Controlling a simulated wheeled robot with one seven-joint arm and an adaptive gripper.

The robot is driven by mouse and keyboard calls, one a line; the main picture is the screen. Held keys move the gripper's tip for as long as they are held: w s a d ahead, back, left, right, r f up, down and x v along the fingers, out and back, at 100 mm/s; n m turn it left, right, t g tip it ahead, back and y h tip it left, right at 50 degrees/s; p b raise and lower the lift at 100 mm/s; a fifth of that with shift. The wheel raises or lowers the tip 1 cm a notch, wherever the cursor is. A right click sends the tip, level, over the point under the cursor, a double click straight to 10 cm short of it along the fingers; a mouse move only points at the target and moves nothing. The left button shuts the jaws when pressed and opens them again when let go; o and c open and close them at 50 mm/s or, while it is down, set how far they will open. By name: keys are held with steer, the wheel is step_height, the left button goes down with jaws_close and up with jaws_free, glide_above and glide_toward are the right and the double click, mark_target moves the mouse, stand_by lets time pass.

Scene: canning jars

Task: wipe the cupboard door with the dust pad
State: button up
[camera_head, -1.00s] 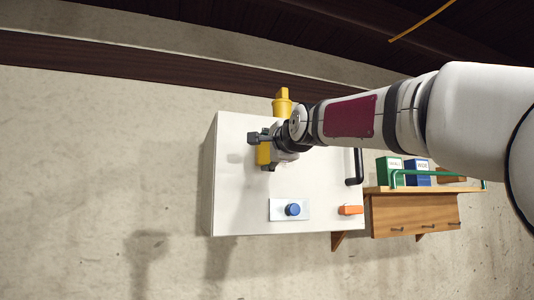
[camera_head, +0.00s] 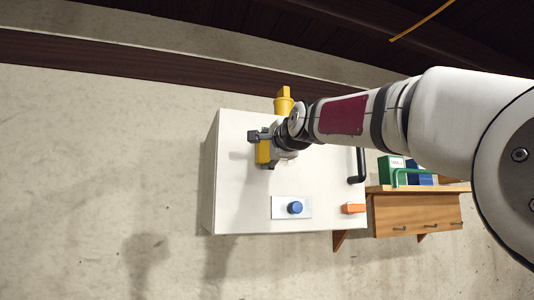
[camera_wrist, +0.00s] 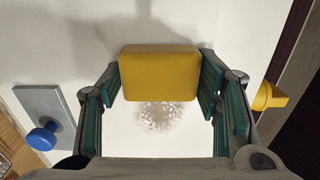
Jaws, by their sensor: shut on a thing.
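The cupboard (camera_head: 240,205) is a white box on the wall, its flat white door (camera_head: 330,180) facing me, with a black handle (camera_head: 360,165) at the right. My gripper (camera_head: 262,150) is at the door's upper left part, shut on the yellow dust pad (camera_head: 263,153). In the wrist view the pad (camera_wrist: 160,75) sits between the two green-lined fingers, in front of the white door. A speckled grey-brown dust patch (camera_wrist: 160,118) shows on the door just below the pad there. I cannot tell whether the pad touches the door. My wrist hides part of the door.
A blue knob (camera_head: 295,208) on a grey plate and an orange piece (camera_head: 353,209) are low on the door. A yellow object (camera_head: 284,102) stands at the cupboard's top. A wooden shelf (camera_head: 415,212) with green and blue boxes is at the right. Bare wall lies left.

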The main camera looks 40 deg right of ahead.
mark_target(302, 153)
steer(key=shift+s+d+b, duration=0.2)
steer(key=shift+s+d, duration=0.3)
steer(key=shift+d, duration=1.2)
steer(key=shift+s+d+b, duration=0.15)
steer(key=shift+s+d, duration=0.35)
steer(key=shift+d, duration=1.2)
steer(key=shift+s+d+b, duration=0.2)
steer(key=shift+s+d, duration=0.3)
steer(key=shift+d, duration=1.2)
steer(key=shift+w+a, duration=0.1)
